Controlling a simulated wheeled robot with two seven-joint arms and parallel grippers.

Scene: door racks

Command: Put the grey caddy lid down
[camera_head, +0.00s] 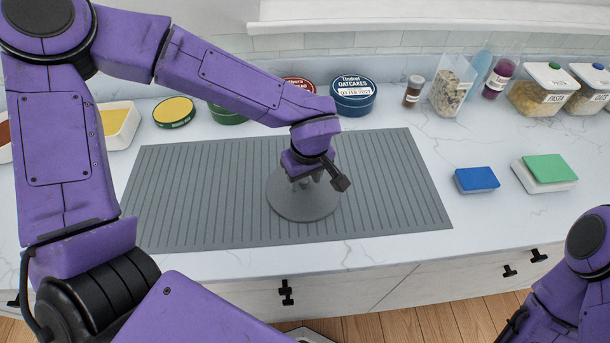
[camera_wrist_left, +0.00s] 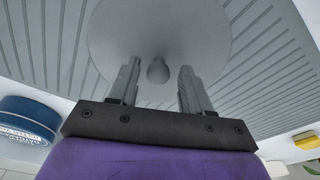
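The grey caddy lid (camera_head: 296,208) is a round disc with a small knob. It appears to lie flat on the grey ribbed mat (camera_head: 200,205), right of the mat's middle. In the left wrist view the lid (camera_wrist_left: 160,30) shows with its knob (camera_wrist_left: 157,71) between my fingers. My left gripper (camera_head: 308,180) is over the lid from above. Its two fingers (camera_wrist_left: 157,90) stand on either side of the knob with a visible gap on each side, so it is open. Of my right arm only purple links show at the lower right; its gripper is not visible.
Round tins, including a blue oatcakes tin (camera_head: 353,95), line the back of the counter beside jars and a pasta tub (camera_head: 545,90). A blue sponge (camera_head: 476,180) and a green-topped block (camera_head: 546,172) lie right of the mat. The mat is otherwise clear.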

